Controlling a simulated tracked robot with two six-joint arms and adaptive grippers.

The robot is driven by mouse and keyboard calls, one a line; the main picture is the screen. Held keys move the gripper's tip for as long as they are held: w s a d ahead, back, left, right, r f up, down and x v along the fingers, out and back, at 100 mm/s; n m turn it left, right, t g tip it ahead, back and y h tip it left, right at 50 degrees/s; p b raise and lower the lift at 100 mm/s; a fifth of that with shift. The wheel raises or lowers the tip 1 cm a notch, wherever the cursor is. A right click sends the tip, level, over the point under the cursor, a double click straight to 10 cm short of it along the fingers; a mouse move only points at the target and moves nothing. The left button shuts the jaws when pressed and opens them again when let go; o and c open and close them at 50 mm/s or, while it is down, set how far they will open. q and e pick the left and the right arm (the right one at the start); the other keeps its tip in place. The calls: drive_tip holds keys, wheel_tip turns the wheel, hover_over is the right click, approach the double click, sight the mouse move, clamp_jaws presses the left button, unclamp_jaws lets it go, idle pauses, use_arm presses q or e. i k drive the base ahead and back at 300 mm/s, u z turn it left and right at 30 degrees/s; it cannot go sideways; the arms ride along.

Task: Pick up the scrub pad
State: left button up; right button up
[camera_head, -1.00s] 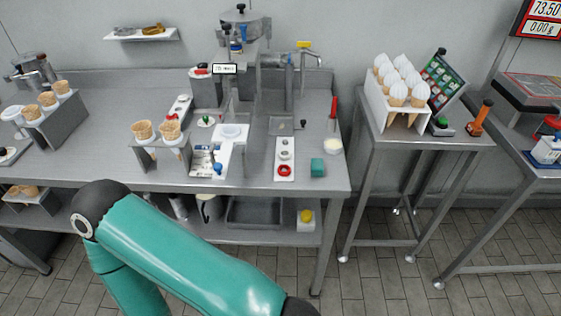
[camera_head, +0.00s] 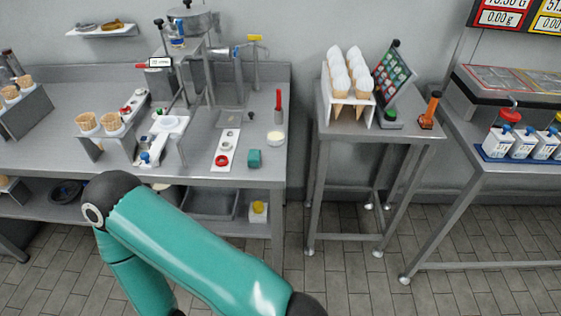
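A small teal-green block (camera_head: 254,158), which looks like the scrub pad, lies on the steel worktable (camera_head: 225,172) near its front right corner. It sits just right of a white strip (camera_head: 226,148) with a red ring on it. Nothing touches the block. Neither of my grippers is in view; only a teal arm of mine with dark joints crosses the lower left of the picture, in front of the table's lower shelf.
A white tub (camera_head: 276,138) and a red-handled tool (camera_head: 279,105) stand behind the block. A cone holder (camera_head: 112,140) is to the left. A yellow item (camera_head: 259,207) rests on the lower shelf. A narrow side table (camera_head: 372,132) stands right, across a floor gap.

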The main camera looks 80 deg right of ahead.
sight(254, 155)
drive_tip(key=k, duration=1.9)
drive_tip(key=z, duration=1.1)
drive_tip(key=i, duration=1)
drive_tip(key=z, duration=0.15)
